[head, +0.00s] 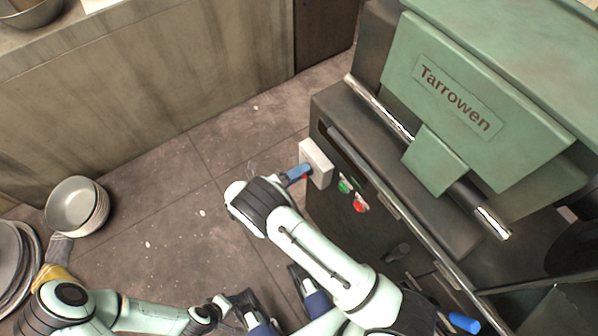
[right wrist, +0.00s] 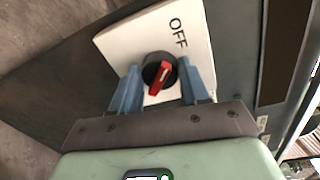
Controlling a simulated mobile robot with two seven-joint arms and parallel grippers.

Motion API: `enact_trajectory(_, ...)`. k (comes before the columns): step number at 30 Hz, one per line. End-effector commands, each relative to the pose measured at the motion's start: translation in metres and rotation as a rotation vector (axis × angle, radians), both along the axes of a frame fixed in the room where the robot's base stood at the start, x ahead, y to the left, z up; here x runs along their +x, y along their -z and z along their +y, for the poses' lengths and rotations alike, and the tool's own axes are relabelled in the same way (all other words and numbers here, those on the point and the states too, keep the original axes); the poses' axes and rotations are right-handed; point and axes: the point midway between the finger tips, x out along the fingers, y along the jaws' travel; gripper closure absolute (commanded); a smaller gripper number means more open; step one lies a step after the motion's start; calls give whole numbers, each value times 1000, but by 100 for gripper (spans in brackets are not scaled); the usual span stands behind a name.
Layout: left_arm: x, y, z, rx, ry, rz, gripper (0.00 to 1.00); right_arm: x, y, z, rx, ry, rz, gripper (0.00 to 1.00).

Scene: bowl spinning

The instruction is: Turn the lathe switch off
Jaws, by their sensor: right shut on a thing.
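The lathe switch (head: 317,161) is a pale box on the front left corner of the green and grey lathe (head: 440,85). In the right wrist view its white plate (right wrist: 125,43) has the word OFF at the upper right. Its round black knob with a red handle (right wrist: 160,74) sits between the fingers.
Green and red buttons (head: 351,195) sit right of the switch. Stacked bowls (head: 76,205) and plates (head: 14,262) are at the left. A counter (head: 140,90) runs along the back. The tiled floor between counter and lathe is mostly clear.

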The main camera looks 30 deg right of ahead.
Motion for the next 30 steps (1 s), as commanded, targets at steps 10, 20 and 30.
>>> enact_trajectory(10, 1, 0, 0, 0, 0, -1, 57, -1, 2, 2, 2, 0, 27, 86)
enact_trajectory(20, 0, 0, 0, 0, 0, -1, 57, -1, 1, 1, 1, -1, 26, 30)
enact_trajectory(30, 0, 0, 0, 0, 0, -1, 57, 0, 0, 7, -1, -2, 22, 30)
